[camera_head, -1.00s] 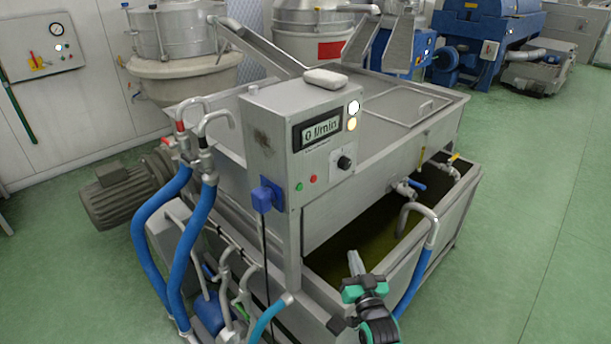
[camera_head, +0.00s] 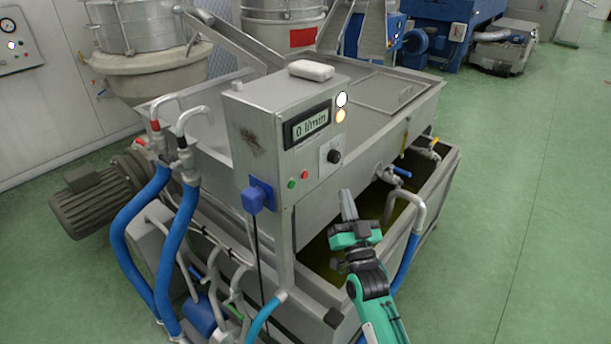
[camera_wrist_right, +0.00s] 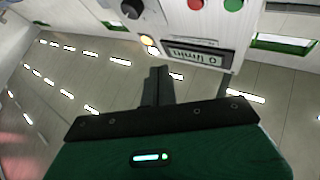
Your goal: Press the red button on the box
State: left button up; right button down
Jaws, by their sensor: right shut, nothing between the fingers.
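The grey control box (camera_head: 285,135) stands at the near corner of the steel machine. Its red button (camera_head: 304,174) is on the front panel, right of a green button (camera_head: 291,184) and below the display (camera_head: 307,127). The red button also shows upside down at the top edge of the right wrist view (camera_wrist_right: 195,4). My right gripper (camera_head: 347,203) is shut and empty, in front of the panel, lower and to the right of the red button, apart from it. Its fingers (camera_wrist_right: 158,88) point up in the wrist view. My left gripper is not in view.
A black knob (camera_head: 334,157) sits right of the red button. A blue plug (camera_head: 258,195) with a black cable is on the box's left. An open tank (camera_head: 345,292) with pipes lies below my right gripper.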

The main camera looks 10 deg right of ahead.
aim_at(305, 175)
jog(key=w+a+b, duration=0.2)
jog(key=w+a, duration=0.3)
jog(key=w, duration=0.1)
jog(key=shift+w+a, duration=0.15)
jog(key=shift+w, duration=0.2)
jog(key=shift+w, duration=0.1)
dwell(1.9)
jog(key=shift+w+a, duration=0.25)
jog(key=shift+w+a+b, duration=0.2)
jog(key=shift+w+b, duration=0.05)
jog(key=shift+b, duration=0.05)
dwell(0.7)
jog(key=shift+s, duration=0.1)
jog(key=shift+s+d+p, duration=0.35)
jog(key=shift+s+d, duration=0.1)
jog(key=shift+s, duration=0.1)
